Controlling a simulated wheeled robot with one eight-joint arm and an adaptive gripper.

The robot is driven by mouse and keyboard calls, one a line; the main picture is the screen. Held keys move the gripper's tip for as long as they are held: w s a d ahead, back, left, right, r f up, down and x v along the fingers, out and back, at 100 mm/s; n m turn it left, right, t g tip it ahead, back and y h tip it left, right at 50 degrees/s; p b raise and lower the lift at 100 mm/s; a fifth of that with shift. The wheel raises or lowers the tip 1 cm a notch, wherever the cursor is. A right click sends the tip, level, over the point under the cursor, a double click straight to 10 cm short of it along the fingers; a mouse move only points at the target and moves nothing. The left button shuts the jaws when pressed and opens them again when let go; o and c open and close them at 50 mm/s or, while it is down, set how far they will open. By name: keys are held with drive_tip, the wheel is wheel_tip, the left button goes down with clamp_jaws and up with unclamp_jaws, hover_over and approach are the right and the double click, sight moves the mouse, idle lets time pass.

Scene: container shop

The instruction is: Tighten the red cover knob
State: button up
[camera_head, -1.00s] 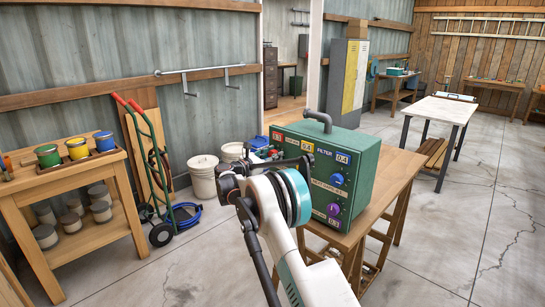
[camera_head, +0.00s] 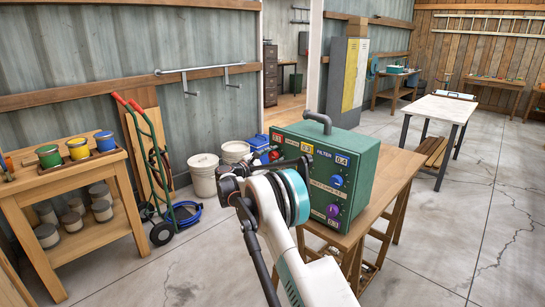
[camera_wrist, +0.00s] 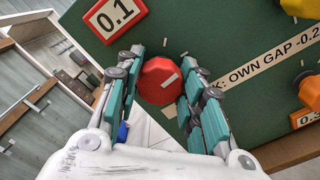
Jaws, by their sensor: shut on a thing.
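The red cover knob (camera_wrist: 160,84) is an octagonal knob with a pale mark on the green filter box. It sits near the box's edge, below a red label reading 0.1 (camera_wrist: 115,14). My gripper (camera_wrist: 162,82) has its teal-padded fingers on both sides of the knob, closed on it. In the head view the green filter box (camera_head: 362,168) stands on a wooden table, and my gripper (camera_head: 232,180) is at its left side.
The box face also bears a blue knob (camera_head: 337,181) and a purple knob (camera_head: 333,211). In the wrist view an orange knob (camera_wrist: 309,90) and a yellow knob (camera_wrist: 299,6) are at the right. The wooden table (camera_head: 395,185) has bare top right of the box.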

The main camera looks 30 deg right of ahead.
drive_tip(key=shift+m, duration=0.6)
drive_tip(key=o, duration=1.1)
drive_tip(key=v, duration=1.2)
